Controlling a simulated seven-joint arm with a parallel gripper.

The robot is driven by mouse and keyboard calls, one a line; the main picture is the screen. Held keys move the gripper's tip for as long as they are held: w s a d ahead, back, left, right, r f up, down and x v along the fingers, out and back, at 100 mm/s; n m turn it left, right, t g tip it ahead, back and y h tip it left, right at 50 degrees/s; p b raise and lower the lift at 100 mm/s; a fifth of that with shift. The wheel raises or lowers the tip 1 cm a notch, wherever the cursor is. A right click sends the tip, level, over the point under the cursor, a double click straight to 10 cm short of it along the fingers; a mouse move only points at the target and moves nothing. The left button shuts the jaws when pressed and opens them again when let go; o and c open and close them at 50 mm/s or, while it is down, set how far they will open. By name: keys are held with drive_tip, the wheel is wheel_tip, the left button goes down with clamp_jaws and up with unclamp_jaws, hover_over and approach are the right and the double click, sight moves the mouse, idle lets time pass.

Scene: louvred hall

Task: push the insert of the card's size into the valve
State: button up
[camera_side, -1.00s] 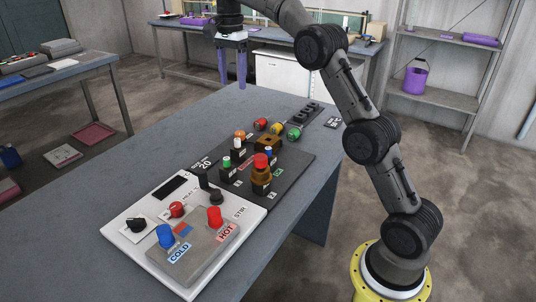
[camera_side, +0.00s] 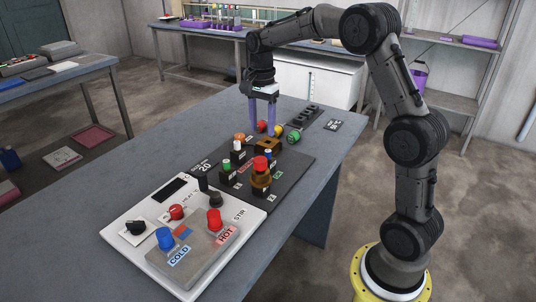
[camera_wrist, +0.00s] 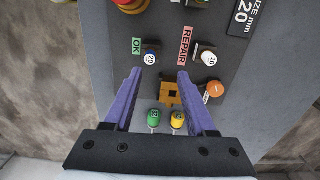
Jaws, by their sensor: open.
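The brass valve (camera_side: 267,144) is a block with a dark square hole; it also shows between my fingers in the wrist view (camera_wrist: 163,100). Coloured inserts stand near it: orange (camera_side: 239,137), red (camera_side: 261,126), yellow (camera_side: 277,131) and green (camera_side: 293,138). Green (camera_wrist: 153,117) and yellow (camera_wrist: 177,118) lie beyond the valve in the wrist view, orange (camera_wrist: 214,89) beside the right finger; red is not seen there. My gripper (camera_side: 262,127) is open and empty, above the valve area.
A white panel (camera_side: 140,240) with knobs is in front. The table's left side is clear.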

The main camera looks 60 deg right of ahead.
sight(268, 150)
drive_tip(key=shift+s+r, duration=0.1)
drive_tip(key=shift+s, duration=0.65)
drive_tip(key=shift+s+d+r, duration=0.1)
drive_tip(key=shift+s+r, duration=0.05)
drive_tip(key=shift+f, duration=4.8)
clamp_jaws()
unclamp_jaws()
